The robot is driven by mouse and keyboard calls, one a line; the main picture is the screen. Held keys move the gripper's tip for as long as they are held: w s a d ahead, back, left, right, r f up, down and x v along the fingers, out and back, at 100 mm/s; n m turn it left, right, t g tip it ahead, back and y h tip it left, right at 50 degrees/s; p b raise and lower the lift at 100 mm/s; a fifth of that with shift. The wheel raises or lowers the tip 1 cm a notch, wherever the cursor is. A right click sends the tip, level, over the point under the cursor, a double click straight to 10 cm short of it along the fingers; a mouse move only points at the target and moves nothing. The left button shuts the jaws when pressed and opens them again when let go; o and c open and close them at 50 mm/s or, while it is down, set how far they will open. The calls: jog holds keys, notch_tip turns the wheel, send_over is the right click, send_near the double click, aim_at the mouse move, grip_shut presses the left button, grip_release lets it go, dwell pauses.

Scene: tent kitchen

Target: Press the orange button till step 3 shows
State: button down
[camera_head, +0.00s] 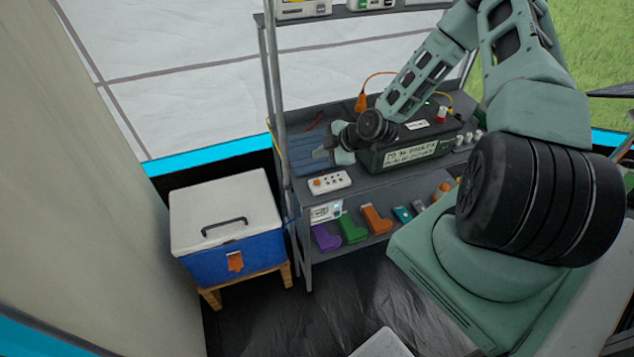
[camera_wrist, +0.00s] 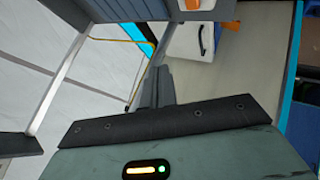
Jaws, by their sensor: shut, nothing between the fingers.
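A small white panel (camera_head: 335,182) with several buttons lies at the left front of the shelf's middle level. An orange button (camera_head: 317,183) shows at its left end. No step number can be read on it. A small white box with a light display (camera_head: 326,211) sits below; its text is too small to read. My gripper (camera_head: 321,154) is above and behind the panel, pointing left over a blue ribbed mat, apart from the button. Its fingers (camera_wrist: 153,88) are closed together and empty. In the wrist view the button cannot be made out with certainty.
A dark box (camera_head: 410,150) stands right of my gripper, under my arm. Purple, green and orange inhaler-shaped things (camera_head: 350,228) are on the lower level. A shelf post (camera_head: 274,100) stands left of my gripper. A blue and white cooler (camera_head: 225,225) is at left.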

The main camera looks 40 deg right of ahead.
aim_at(320, 182)
notch_tip(320, 182, down, 8)
jog(key=b, duration=0.5)
jog(key=shift+f, duration=0.15)
dwell(1.7)
jog(key=shift+f+b, duration=0.4)
jog(key=shift+b, duration=0.25)
jog(key=shift+f+b, duration=0.45)
jog(key=shift+f, duration=0.05)
dwell(0.4)
jog(key=shift+r, duration=0.1)
jog(key=shift+r+p, duration=0.55)
jog(key=shift+r, duration=0.3)
jog(key=shift+r, duration=0.1)
jog(key=shift+r+p, duration=1.55)
jog(key=shift+r, duration=0.85)
